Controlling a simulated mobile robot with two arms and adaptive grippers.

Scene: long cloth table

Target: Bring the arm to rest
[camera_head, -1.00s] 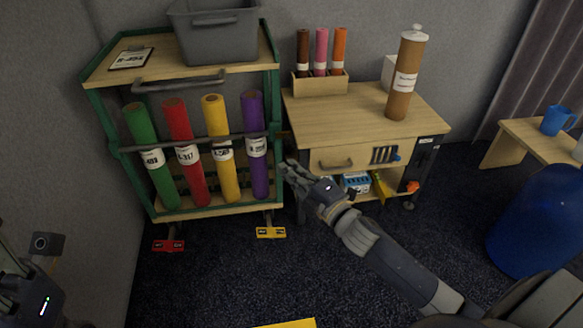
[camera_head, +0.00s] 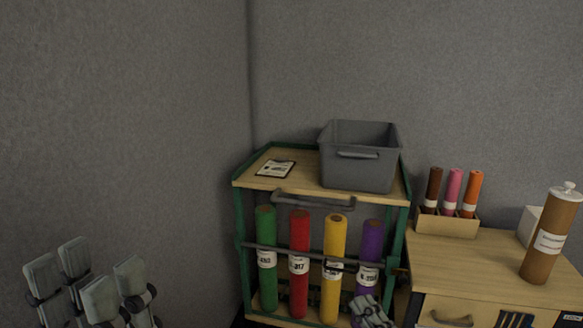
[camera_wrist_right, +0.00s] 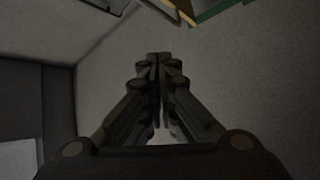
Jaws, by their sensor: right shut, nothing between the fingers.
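My left gripper (camera_head: 86,280) stands at the lower left of the head view with its fingers pointing up. Its finger pads are spread apart, with nothing seen between them. My right gripper (camera_head: 372,312) shows at the bottom edge of the head view, in front of the lower end of the purple roll (camera_head: 369,250). In the right wrist view the right gripper's fingers (camera_wrist_right: 158,75) meet in the middle, shut and empty. Most of both arms is out of the picture.
A green-framed cart (camera_head: 242,220) holds green, red, yellow and purple rolls, with a grey bin (camera_head: 358,170) and a clipboard (camera_head: 275,168) on top. A wooden cabinet (camera_head: 470,262) stands to its right, bearing a brown canister (camera_head: 548,240). A grey wall fills the left.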

